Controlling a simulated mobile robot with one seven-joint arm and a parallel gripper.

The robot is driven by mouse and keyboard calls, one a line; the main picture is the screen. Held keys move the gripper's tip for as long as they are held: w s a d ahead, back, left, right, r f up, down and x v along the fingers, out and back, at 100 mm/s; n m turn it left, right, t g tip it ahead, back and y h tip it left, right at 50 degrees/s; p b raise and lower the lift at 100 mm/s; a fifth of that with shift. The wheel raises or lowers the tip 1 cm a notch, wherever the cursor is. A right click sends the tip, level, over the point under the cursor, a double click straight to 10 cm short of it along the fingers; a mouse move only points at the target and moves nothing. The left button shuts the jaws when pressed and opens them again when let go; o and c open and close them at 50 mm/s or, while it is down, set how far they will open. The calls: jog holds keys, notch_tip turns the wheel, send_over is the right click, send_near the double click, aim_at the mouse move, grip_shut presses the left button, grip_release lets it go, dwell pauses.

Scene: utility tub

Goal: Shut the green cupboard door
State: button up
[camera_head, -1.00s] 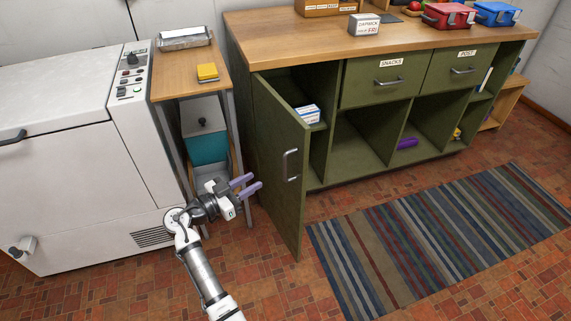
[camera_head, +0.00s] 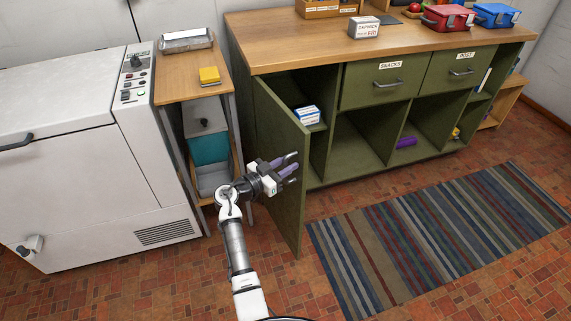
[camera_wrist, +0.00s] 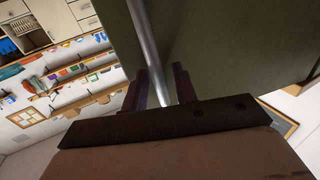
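The green cupboard door (camera_head: 287,220) stands open at the left end of the green cupboard, swung out toward the front. My gripper (camera_head: 292,168) is at the door's outer face, where the handle is, and largely covers the handle in the head view. In the wrist view the metal handle bar (camera_wrist: 146,35) runs between the two dark fingers of my gripper (camera_wrist: 161,85), with the green door panel (camera_wrist: 225,45) behind it. The fingers stand apart with the bar between them; a gap shows beside the bar, and firm contact is not visible.
A white machine (camera_head: 70,170) stands at the left. A narrow wooden side table (camera_head: 187,82) with a yellow item (camera_head: 209,75) stands between it and the cupboard. A striped rug (camera_head: 430,240) lies on the tiled floor. A small box (camera_head: 307,116) sits inside the cupboard.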

grip_shut()
